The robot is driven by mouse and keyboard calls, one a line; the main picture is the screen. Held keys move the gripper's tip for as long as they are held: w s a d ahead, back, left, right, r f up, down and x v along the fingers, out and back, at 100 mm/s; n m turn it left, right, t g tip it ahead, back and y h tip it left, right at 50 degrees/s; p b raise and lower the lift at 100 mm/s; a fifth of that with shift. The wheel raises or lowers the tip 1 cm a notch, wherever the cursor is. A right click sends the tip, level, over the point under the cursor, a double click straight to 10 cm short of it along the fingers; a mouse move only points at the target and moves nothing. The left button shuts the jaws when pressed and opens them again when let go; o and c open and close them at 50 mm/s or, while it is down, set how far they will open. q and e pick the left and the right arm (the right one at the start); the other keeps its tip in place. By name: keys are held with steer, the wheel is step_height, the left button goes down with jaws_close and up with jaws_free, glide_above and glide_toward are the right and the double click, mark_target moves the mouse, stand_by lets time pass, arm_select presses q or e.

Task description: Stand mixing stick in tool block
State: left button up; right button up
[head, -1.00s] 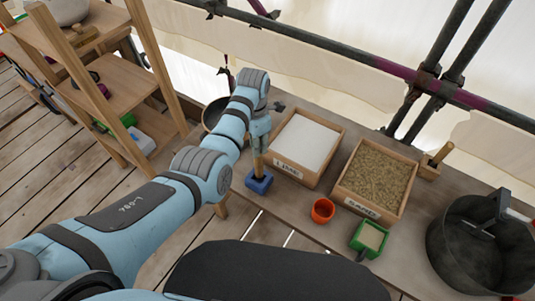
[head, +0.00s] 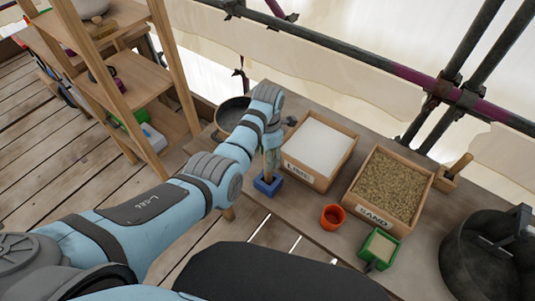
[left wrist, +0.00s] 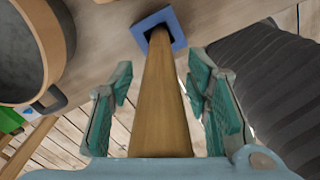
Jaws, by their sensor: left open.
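The blue tool block (head: 267,185) stands on the bench near its left front edge. The wooden mixing stick (left wrist: 162,100) stands with its far end in the block's square opening, as the left wrist view shows the block (left wrist: 176,27) around it. How deep the end sits is hidden. My left gripper (head: 270,150) is above the block. In the left wrist view the gripper (left wrist: 160,105) is open, with one green-padded finger on each side of the stick and gaps between. My right gripper is not in view.
The lime box (head: 319,148) and sand box (head: 388,185) stand right of the block. An orange cup (head: 332,217), green container (head: 379,249) and dark bucket (head: 490,255) are farther right. A dark pan (head: 232,113) lies behind my arm. A wooden shelf (head: 135,85) is at left.

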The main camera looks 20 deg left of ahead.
arm_select(q)
steer(key=shift+r, duration=0.1)
step_height(320, 180, up, 12)
steer(key=shift+w+r+p, duration=0.1)
steer(key=shift+p, duration=0.6)
